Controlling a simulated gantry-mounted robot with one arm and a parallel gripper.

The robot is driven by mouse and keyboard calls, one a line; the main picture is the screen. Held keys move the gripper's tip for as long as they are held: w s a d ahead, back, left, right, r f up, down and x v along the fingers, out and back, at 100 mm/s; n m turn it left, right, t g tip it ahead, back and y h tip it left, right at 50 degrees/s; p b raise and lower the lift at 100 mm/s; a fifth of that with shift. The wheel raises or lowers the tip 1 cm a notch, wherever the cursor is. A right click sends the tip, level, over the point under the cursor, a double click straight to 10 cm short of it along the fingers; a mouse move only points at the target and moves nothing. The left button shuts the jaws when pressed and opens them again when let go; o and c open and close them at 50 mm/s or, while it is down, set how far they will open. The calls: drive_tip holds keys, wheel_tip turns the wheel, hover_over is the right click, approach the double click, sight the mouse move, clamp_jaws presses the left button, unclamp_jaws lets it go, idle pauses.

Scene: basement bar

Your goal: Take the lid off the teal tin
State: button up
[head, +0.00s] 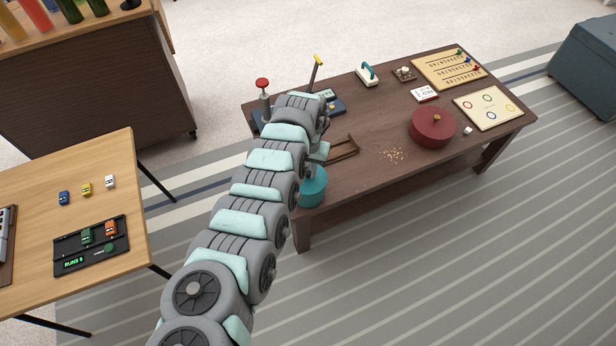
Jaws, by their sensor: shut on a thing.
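The teal tin (313,192) stands at the near left corner of the dark wooden table, partly hidden behind my arm. My gripper (316,164) points down right over the top of the tin and is shut on its lid. The fingertips and the lid's grip are small and partly hidden by the arm. I see no clear gap between lid and tin, but cannot tell for sure whether the lid is seated.
The dark table (375,133) also holds a small wooden frame (343,149), scattered crumbs (394,155), a red round tin (432,128) and game boards (447,69). A red-topped post (264,92) and a yellow-tipped lever (316,70) rise near my arm.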

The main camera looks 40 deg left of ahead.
clamp_jaws()
drive_tip(key=shift+r, duration=0.1)
